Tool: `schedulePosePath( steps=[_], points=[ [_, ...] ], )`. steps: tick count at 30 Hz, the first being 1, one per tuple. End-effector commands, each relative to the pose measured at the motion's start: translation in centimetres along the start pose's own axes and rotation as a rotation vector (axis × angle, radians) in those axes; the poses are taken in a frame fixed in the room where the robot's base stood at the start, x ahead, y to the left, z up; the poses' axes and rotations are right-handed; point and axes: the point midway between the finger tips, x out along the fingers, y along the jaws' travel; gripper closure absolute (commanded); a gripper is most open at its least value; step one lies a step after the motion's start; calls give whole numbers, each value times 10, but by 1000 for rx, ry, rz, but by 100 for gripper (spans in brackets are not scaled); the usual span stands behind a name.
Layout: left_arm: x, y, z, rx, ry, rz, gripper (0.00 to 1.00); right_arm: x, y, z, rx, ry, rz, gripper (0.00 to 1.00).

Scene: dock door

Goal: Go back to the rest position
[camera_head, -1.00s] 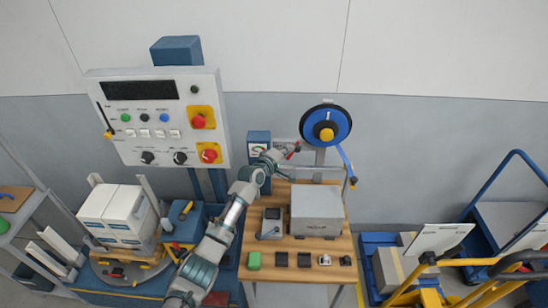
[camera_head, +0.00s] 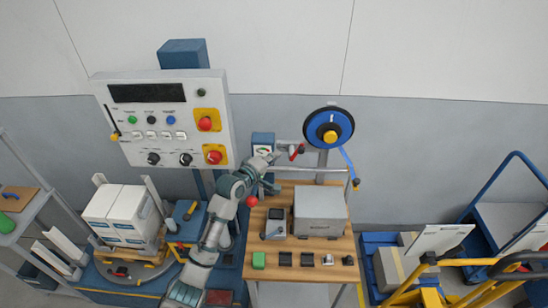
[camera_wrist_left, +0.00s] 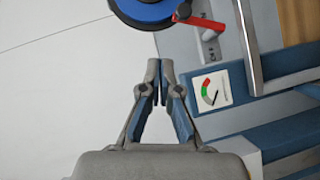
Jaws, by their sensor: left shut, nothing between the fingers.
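My left gripper (camera_head: 274,157) is shut and empty, in front of the wall fixture at the back left of the wooden workbench (camera_head: 310,248). In the left wrist view its two fingertips (camera_wrist_left: 160,72) are together, with nothing between them. A red lever handle (camera_head: 297,151) is just right of the gripper, apart from it in the head view. The lever also shows at the top of the left wrist view (camera_wrist_left: 205,22). A dial gauge (camera_wrist_left: 212,95) on a blue block is beside the fingers. My right gripper is not in view.
A control panel (camera_head: 163,120) stands left of my arm. A grey box (camera_head: 320,212), a small device (camera_head: 275,229) and a red ball (camera_head: 252,201) are near my forearm. White cartons (camera_head: 120,225) stand at left.

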Motion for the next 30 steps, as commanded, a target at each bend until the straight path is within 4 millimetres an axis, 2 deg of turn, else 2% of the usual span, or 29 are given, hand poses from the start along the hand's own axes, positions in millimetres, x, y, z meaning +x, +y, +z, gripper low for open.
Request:
schedulePosePath(
  steps=[3,7,15,18,20,23,24,26,27,29,30],
  points=[
    [-5,0,-4,-3,1,3,100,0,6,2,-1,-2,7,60],
    [-6,-1,-5,-5,0,3,100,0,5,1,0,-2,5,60],
    [-2,1,0,0,0,0,100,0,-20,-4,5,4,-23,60],
    [-3,-9,7,16,-3,-18,100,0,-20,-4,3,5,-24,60],
    [-8,-28,14,45,-8,-49,100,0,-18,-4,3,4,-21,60],
    [-30,-80,34,131,-26,-138,100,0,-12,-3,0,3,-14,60],
    [-43,-106,44,179,-39,-185,100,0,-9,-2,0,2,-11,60],
    [-68,-147,60,259,-63,-263,100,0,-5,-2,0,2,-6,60],
    [-87,-173,71,315,-83,-317,100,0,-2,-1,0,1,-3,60],
    [-119,-210,87,397,-117,-399,100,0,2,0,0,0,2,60],
    [-142,-233,98,449,-145,-455,100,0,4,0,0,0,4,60]
  ],
)
